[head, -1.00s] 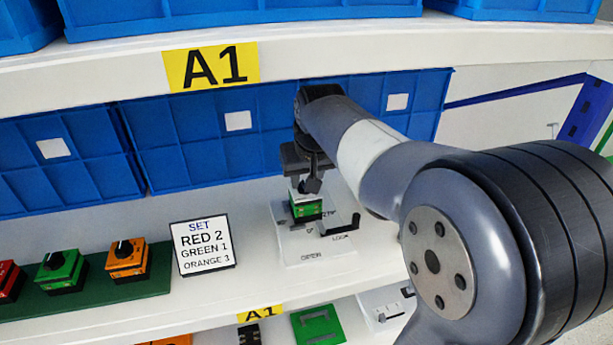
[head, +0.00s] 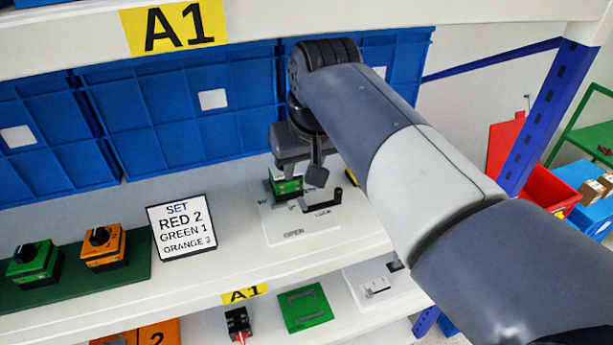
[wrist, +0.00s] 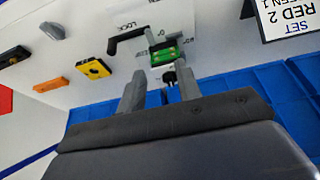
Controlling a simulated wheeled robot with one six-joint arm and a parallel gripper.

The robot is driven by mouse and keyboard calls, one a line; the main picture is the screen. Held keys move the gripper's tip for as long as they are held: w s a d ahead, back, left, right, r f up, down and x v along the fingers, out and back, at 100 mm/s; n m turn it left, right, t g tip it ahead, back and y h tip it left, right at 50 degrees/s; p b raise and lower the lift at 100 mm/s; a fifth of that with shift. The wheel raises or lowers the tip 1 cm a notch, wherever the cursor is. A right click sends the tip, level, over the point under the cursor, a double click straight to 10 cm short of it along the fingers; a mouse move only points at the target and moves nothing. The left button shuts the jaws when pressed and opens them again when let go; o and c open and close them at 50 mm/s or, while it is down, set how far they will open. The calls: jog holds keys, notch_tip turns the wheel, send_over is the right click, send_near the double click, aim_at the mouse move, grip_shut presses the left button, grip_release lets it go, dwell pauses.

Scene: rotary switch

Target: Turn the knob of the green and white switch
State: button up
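The green and white switch (head: 286,186) stands on a white panel (head: 290,238) marked OPEN and LOCK. My gripper (head: 297,172) is above and in front of it in the head view and hides part of it. In the wrist view, the switch (wrist: 166,56) shows its green body just beyond the fingertips. A small dark part, which looks like its knob, lies in line with the gap between the fingers. My gripper (wrist: 160,80) is open, its two grey fingers apart with nothing held. I cannot tell how far the fingertips are from the knob.
A black lever (head: 325,204) sits on the panel right beside the switch. A sign (head: 182,227) stands left of it. Orange (head: 104,249) and green (head: 34,265) switches stand further left. Blue bins (head: 190,120) close off the back, and the upper shelf is overhead.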

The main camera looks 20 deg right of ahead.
jog(key=shift+s, duration=1.85)
jog(key=shift+w, duration=0.1)
jog(key=w+f, duration=0.1)
jog(key=w, duration=0.3)
jog(key=w+f+p, duration=0.1)
jog(key=w, duration=0.4)
jog(key=w+f+p, duration=0.1)
jog(key=w, duration=0.3)
jog(key=shift+w+a+f, duration=0.1)
jog(key=shift+w+f, duration=0.05)
jog(key=shift+f, duration=0.15)
jog(key=shift+w+f, duration=0.25)
jog(key=shift+f, duration=0.25)
